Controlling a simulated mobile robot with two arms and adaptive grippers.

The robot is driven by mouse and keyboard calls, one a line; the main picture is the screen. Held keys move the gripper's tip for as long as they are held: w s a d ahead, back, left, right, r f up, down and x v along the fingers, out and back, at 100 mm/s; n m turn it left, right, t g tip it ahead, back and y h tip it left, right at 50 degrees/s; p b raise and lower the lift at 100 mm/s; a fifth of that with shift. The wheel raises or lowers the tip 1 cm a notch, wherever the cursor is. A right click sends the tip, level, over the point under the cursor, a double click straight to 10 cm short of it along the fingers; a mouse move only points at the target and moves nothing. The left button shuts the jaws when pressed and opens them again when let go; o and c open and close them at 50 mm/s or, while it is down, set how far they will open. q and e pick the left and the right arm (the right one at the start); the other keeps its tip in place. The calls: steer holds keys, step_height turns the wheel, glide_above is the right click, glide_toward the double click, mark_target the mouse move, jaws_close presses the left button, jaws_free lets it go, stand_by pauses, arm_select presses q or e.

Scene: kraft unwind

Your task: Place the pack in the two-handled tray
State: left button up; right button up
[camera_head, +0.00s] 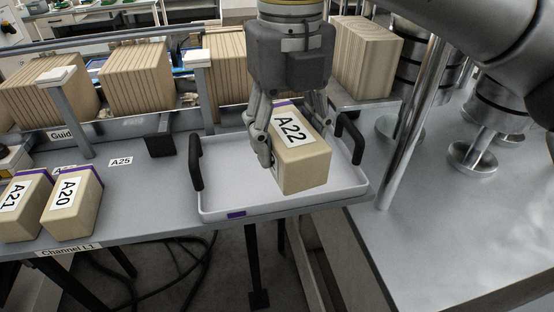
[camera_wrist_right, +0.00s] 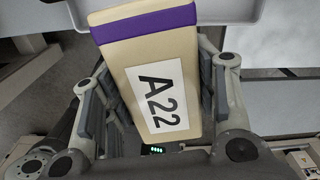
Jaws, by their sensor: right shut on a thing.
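The pack is a tan block with a white label reading A22 (camera_head: 305,168) and a purple band. My right gripper (camera_head: 292,140) comes down from above and is shut on it, one finger on each side. The pack is over the white two-handled tray (camera_head: 215,205), which has a black handle at each end. I cannot tell whether its underside touches the tray floor. In the right wrist view the pack (camera_wrist_right: 155,60) lies between both fingers, with the tray's pale rim (camera_wrist_right: 245,10) at the top. The left gripper is not in view.
Packs labelled A21 (camera_head: 22,205) and A20 (camera_head: 72,208) stand on the grey bench at the left, near a flat A25 label (camera_head: 120,161). Rows of upright tan packs (camera_head: 135,75) stand behind a rail. A metal post (camera_head: 410,125) rises right of the tray.

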steer(key=shift+w+a+r+m, duration=0.15)
steer(key=shift+a+r+m, duration=0.2)
steer(key=shift+a+m, duration=0.3)
steer(key=shift+w+d+m, duration=0.1)
steer(key=shift+w+m, duration=0.1)
steer(key=shift+m, duration=0.05)
steer(key=w+d+f+p, duration=0.1)
steer(key=w+f+p, duration=0.1)
steer(key=w, duration=0.1)
steer(key=w+d+f+p, duration=0.2)
steer(key=w+f, duration=0.1)
steer(key=w, duration=0.1)
steer(key=w+d+f+p, duration=0.1)
steer(key=w+f+p, duration=0.1)
steer(key=w+f, duration=0.1)
steer(key=shift+w+d, duration=0.15)
steer(key=shift+w, duration=0.5)
steer(key=shift+w+d+f, duration=0.1)
steer(key=shift+w+f, duration=0.3)
steer(key=shift+f, duration=0.1)
steer(key=f+p, duration=0.1)
steer(key=p, duration=0.1)
steer(key=f, duration=0.1)
steer(key=shift+w+d+f+p, duration=0.15)
steer(key=shift+w+f+p, duration=0.1)
steer(key=shift+f+p, duration=0.15)
steer(key=shift+f, duration=0.5)
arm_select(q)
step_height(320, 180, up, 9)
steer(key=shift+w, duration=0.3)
